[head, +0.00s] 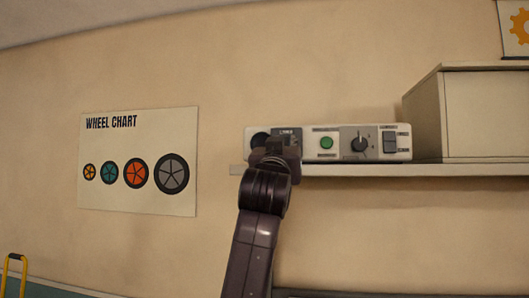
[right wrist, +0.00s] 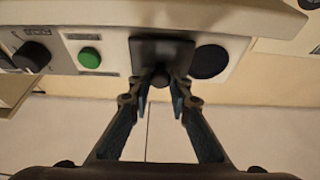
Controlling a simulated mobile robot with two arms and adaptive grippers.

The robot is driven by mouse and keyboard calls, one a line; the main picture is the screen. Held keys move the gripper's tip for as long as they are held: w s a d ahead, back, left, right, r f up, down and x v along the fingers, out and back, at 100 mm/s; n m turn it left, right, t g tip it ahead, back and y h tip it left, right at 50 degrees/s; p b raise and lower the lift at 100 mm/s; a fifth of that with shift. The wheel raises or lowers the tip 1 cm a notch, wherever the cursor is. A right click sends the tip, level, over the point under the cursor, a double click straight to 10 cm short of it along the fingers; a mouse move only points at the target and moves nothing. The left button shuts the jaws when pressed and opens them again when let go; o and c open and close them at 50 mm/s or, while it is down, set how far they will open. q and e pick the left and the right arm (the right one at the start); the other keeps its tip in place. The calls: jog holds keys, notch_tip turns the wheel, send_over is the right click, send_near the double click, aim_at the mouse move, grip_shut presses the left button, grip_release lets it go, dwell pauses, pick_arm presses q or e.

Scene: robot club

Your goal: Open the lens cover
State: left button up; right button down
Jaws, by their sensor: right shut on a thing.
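A pale control panel (head: 307,156) stands on the wall shelf. Its lens cover is a dark square plate with a small round knob, seen in the right wrist view (right wrist: 160,50). The plate sits between the round black lens (right wrist: 209,62) and the green button (right wrist: 89,57). The lens shows beside the cover, apparently clear or nearly clear of it; it also shows at the panel's left end in the head view (head: 260,138). My right gripper (right wrist: 161,86) is shut on the cover's knob. In the head view my right gripper (head: 274,156) hides the cover's lower part. My left gripper is out of view.
The panel also carries a black dial (head: 359,144) and a rocker switch (head: 390,143). The shelf (head: 340,170) runs beneath it. A large beige box (head: 480,115) stands at the right. A wheel chart (head: 140,160) hangs on the wall at left.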

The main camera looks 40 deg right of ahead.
jog(key=shift+s+d, duration=0.5)
jog(key=shift+s, duration=0.1)
jog(key=c, duration=2.1)
grip_release()
jog(key=shift+w+a, duration=0.15)
jog(key=shift+o, duration=1.5)
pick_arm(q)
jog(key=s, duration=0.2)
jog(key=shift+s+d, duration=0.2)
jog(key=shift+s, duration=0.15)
pick_arm(e)
jog(key=v, duration=1.2)
